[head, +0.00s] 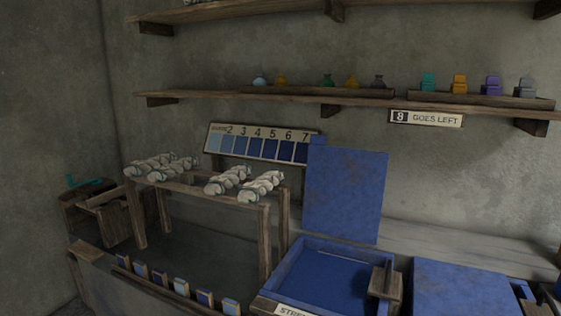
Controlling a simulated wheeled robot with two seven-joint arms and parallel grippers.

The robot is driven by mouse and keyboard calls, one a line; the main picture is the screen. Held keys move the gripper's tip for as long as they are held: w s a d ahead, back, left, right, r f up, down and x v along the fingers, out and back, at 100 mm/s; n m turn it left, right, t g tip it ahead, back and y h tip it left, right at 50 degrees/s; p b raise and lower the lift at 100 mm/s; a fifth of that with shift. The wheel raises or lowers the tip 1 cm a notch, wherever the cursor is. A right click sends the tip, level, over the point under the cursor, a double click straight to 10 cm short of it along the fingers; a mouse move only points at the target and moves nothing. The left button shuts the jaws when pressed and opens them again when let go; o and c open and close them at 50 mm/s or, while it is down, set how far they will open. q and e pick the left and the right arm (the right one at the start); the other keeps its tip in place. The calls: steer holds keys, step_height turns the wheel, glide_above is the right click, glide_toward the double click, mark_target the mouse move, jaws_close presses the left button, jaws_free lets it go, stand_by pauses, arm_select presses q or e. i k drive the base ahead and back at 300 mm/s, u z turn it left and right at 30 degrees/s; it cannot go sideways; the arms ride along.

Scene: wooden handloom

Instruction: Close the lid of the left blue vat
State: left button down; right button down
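The left blue vat (291,262) stands at the lower middle of the head view, with dark blue liquid inside. Its blue lid (345,195) is open and stands upright along the back of the vat. A small wooden block-like part (386,284) sits at the vat's right front side. A partly cut-off label (293,311) is on its front. A second blue vat, at the lower right, has its blue lid (455,287) lying flat over it. Neither of my grippers shows in the head view.
Left of the open vat, a wooden rack (264,240) holds several pale yarn skeins. A shade card (262,144) stands behind it. Small colour samples (181,286) line the front left.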

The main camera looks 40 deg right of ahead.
mark_target(345, 187)
steer(key=u, duration=1.35)
steer(key=k, duration=1.05)
steer(key=z, duration=1.65)
steer(key=i, duration=0.4)
steer(key=z, duration=0.1)
